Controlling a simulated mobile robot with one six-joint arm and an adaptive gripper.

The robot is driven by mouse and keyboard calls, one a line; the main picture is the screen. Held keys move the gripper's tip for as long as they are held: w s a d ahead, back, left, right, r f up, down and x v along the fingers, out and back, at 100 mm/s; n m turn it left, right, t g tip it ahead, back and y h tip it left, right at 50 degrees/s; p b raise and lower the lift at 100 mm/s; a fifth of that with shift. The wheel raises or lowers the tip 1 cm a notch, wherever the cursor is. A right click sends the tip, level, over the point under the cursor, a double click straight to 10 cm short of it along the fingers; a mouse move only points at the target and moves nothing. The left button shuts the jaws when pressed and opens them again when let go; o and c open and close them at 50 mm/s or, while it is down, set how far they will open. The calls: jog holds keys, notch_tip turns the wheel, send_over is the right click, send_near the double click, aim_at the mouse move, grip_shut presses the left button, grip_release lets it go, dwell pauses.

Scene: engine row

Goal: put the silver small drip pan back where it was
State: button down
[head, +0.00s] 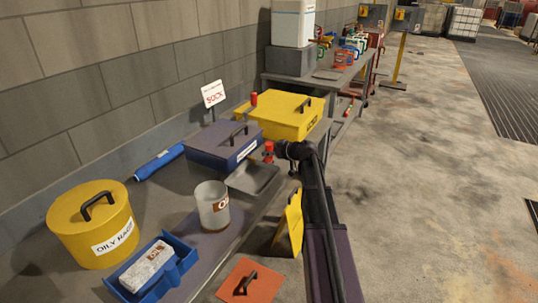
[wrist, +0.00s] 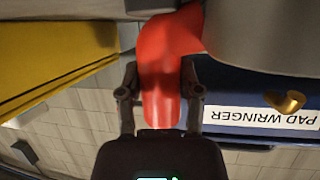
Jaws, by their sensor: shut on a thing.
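The silver small drip pan (head: 252,180) is a shallow grey tray in front of the dark blue box, at the bench's right edge in the head view. I cannot tell if it touches the bench. A red grip (wrist: 160,75) joins the grey metal of the pan (wrist: 258,30) in the wrist view. My gripper (wrist: 160,90) is shut on this red grip, one dark finger on each side. In the head view my gripper (head: 271,152) is at the pan's far right side, partly hidden by the red piece.
The dark blue box labelled PAD WRINGER (wrist: 250,112), also in the head view (head: 222,143), is close behind the pan. A yellow lidded box (head: 285,115) is beyond it. A grey can (head: 212,208), oily rags bin (head: 92,225) and blue tray (head: 180,262) stand nearer.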

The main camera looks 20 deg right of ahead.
jog(key=shift+c, duration=1.3)
grip_release()
jog(key=shift+r, duration=0.1)
jog(key=p+v, duration=0.4)
jog(key=v, duration=0.8)
jog(key=shift+p, duration=0.35)
jog(key=shift+s, duration=0.1)
